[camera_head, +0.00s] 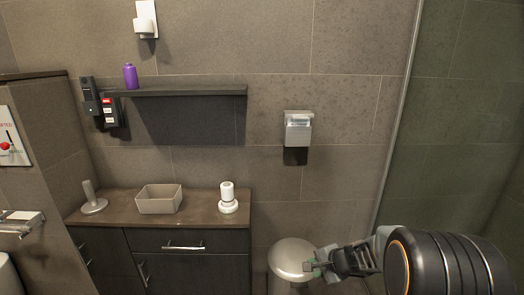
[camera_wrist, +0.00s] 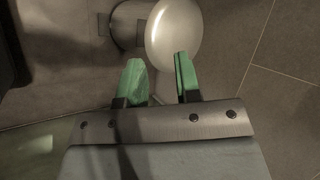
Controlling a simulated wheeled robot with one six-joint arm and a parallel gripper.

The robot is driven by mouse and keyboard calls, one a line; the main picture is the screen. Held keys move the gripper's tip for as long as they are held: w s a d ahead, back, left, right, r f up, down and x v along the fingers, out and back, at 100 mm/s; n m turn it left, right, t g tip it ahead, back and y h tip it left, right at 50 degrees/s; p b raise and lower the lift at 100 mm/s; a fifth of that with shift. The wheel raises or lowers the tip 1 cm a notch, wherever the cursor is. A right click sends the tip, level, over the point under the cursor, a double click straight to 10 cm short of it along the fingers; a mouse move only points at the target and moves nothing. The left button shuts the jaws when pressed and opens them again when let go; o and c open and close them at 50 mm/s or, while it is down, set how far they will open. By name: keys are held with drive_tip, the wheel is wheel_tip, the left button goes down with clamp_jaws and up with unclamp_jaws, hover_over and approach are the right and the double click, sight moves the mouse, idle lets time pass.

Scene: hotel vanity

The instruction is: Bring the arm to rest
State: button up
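My arm reaches in from the lower right in the head view, with my gripper (camera_head: 312,266) low in front of the wall. In the wrist view my gripper (camera_wrist: 158,72) shows two green fingertips with a clear gap between them and nothing held. A round pale lid of a bin (camera_head: 291,257) lies just beyond the fingertips; the bin lid also shows in the wrist view (camera_wrist: 174,32). I cannot tell whether the fingers touch it.
A vanity counter (camera_head: 120,210) at left carries a beige box (camera_head: 159,199), a white cylinder on a round base (camera_head: 228,198) and a grey stand (camera_head: 92,199). A shelf (camera_head: 180,91) holds a purple bottle (camera_head: 130,77). A glass panel (camera_head: 450,130) stands at right.

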drive_tip(key=s+r+n+h+p, duration=0.1)
drive_tip(key=s+r+n+p, duration=0.3)
drive_tip(key=r+p, duration=0.5)
drive_tip(key=s+a+r+n+g+h+p, duration=0.1)
drive_tip(key=s+r+n+p, duration=0.3)
drive_tip(key=r, duration=1.5)
drive_tip(key=s+r+n+g+h+p, duration=0.1)
drive_tip(key=s+r+n+h+p, duration=0.2)
drive_tip(key=s+r+p, duration=0.8)
wheel_tip(320, 180, up, 3)
drive_tip(key=n+p, duration=0.2)
drive_tip(key=p, duration=0.1)
drive_tip(key=shift+a+p, duration=0.4)
